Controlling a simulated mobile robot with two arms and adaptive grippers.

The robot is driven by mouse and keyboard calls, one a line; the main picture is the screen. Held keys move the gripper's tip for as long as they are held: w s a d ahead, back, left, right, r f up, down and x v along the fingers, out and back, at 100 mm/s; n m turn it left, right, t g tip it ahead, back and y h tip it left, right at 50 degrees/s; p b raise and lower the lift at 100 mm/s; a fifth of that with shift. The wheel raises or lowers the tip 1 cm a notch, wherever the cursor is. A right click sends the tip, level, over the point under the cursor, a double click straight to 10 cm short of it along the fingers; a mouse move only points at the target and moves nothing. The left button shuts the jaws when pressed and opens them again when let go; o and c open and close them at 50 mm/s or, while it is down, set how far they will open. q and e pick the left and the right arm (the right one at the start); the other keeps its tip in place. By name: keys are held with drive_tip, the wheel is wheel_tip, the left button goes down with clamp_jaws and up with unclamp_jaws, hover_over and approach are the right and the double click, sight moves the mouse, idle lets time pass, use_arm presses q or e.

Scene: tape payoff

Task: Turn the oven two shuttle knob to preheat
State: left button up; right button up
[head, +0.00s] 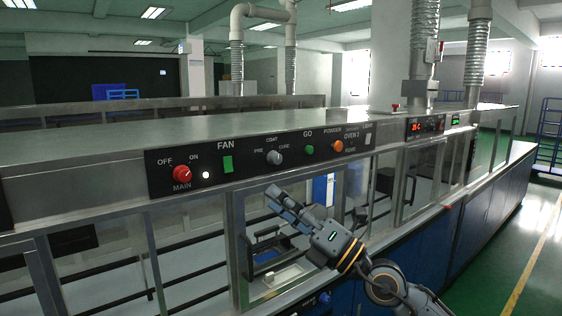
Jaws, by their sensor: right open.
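A grey selector knob (274,157) sits on the black control panel (225,173), with PRE at its left, COAT above and CURE at its right. Its exact pointer direction is too small to tell. The label OVEN 2 (351,141) is printed farther right on the same panel. My right gripper (278,200) is open and empty, in front of the glazed side of the machine. Its fingers point up and left, below the grey knob and apart from it. My left gripper is out of view.
The panel also carries a red MAIN knob (181,173), a green FAN switch (228,164), a green GO button (309,150) and an orange POWDER knob (337,146). Metal frame posts and glass lie below. A green floor aisle (510,250) is clear at right.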

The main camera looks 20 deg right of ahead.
drive_tip(key=w+d+r+n+g+h, duration=0.1)
drive_tip(key=w+d+n+g+h, duration=0.1)
drive_tip(key=w+d+n+h, duration=0.25)
drive_tip(key=m+t+h, duration=0.1)
drive_tip(key=h, duration=0.3)
approach(278, 160)
drive_tip(key=p+x, duration=0.6)
drive_tip(key=x, duration=0.1)
drive_tip(key=shift+w+r, duration=0.15)
drive_tip(key=shift+w, duration=0.05)
drive_tip(key=shift+w+a+f+p, duration=0.2)
drive_tip(key=shift+w+a+p, duration=0.15)
drive_tip(key=shift+w, duration=0.35)
drive_tip(key=shift+d, duration=0.1)
clamp_jaws()
